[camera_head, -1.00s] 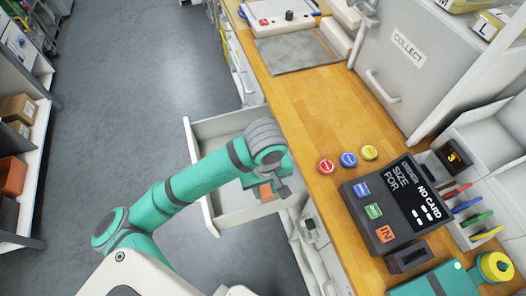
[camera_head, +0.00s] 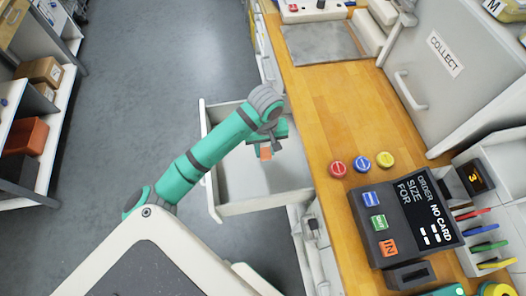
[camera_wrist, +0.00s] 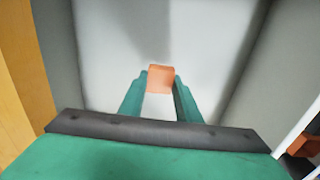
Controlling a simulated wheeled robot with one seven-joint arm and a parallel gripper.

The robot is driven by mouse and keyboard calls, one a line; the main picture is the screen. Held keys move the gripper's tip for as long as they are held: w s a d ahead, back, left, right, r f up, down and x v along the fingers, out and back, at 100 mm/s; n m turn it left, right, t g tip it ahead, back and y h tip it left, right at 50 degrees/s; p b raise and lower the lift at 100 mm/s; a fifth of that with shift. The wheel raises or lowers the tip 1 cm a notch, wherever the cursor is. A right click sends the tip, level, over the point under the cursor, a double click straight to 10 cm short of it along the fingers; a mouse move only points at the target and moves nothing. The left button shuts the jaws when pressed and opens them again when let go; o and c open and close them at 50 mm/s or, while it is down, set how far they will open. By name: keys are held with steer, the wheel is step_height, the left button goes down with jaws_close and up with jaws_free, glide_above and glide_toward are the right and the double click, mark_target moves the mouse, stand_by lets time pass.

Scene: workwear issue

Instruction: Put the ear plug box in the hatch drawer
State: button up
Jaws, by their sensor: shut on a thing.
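The ear plug box looks like a small orange block (camera_head: 265,153); it also shows in the wrist view (camera_wrist: 160,78). My gripper (camera_head: 268,144) is shut on it, with the two green fingers on either side of the block in the wrist view (camera_wrist: 160,92). An open white drawer (camera_head: 258,206) sticks out from below the wooden counter. The block appears over the drawer's inside, with the pale drawer floor (camera_wrist: 110,45) behind it in the wrist view. I cannot tell the exact height of the block above that floor. The part of the drawer behind my arm is hidden.
The wooden counter (camera_head: 335,115) borders the drawer on the right. It bears red, blue and yellow buttons (camera_head: 361,163) and a dark order panel (camera_head: 405,222). A grey COLLECT hatch (camera_head: 430,65) stands behind. Shelves (camera_head: 50,130) are at far left, with clear floor between.

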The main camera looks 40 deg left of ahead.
mark_target(263, 152)
steer(key=shift+w+a+f, duration=0.2)
steer(key=shift+a+f, duration=0.2)
steer(key=shift+f, duration=0.15)
steer(key=shift+w+a+f, duration=0.2)
steer(key=shift+a+f, duration=0.2)
steer(key=shift+f, duration=0.15)
step_height(263, 152, down, 3)
steer(key=shift+w+f, duration=0.1)
steer(key=shift+f, duration=0.05)
steer(key=o, duration=1)
step_height(263, 152, up, 12)
steer(key=shift+r, duration=0.1)
